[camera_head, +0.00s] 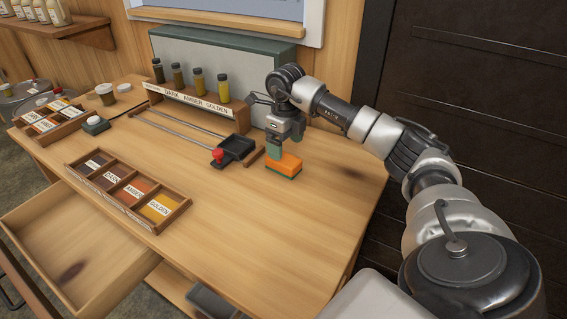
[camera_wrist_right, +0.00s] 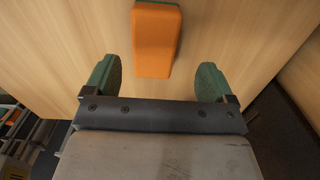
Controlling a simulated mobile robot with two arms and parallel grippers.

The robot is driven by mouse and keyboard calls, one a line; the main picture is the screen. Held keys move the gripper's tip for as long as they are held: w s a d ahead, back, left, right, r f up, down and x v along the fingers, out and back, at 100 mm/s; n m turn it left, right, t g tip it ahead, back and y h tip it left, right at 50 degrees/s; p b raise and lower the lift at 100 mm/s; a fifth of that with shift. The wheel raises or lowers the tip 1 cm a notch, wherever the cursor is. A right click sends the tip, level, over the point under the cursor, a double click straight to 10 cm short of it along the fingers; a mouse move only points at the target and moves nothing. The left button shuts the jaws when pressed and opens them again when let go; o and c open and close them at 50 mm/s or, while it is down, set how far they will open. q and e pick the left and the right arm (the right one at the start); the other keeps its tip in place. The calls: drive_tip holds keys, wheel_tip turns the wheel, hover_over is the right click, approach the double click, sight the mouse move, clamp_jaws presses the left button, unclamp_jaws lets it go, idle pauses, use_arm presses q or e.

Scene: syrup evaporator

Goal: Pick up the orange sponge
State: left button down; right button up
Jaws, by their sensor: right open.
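The orange sponge (camera_head: 283,165) lies on the wooden table, orange side up with a green layer beneath. My right gripper (camera_head: 285,148) is above it, pointing down, at its far edge in the head view. In the right wrist view the sponge (camera_wrist_right: 157,40) lies beyond and between the two green fingertips of the open right gripper (camera_wrist_right: 157,80). Nothing is between the fingers. Whether the fingertips are at the sponge's height is hard to tell. My left gripper does not show.
A black tray with a red knob (camera_head: 217,154) on rails stands left of the sponge. A rack of bottles (camera_head: 200,90) stands behind. A compartment tray (camera_head: 128,190) sits at the front left, above an open drawer (camera_head: 75,240). The table in front of the sponge is clear.

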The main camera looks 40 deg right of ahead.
sight(284, 157)
drive_tip(key=f, duration=0.3)
drive_tip(key=f+p, duration=0.1)
drive_tip(key=f, duration=0.1)
drive_tip(key=shift+a+f, duration=0.3)
drive_tip(key=shift+a, duration=0.05)
drive_tip(key=shift+c, duration=0.4)
drive_tip(key=c, duration=0.9)
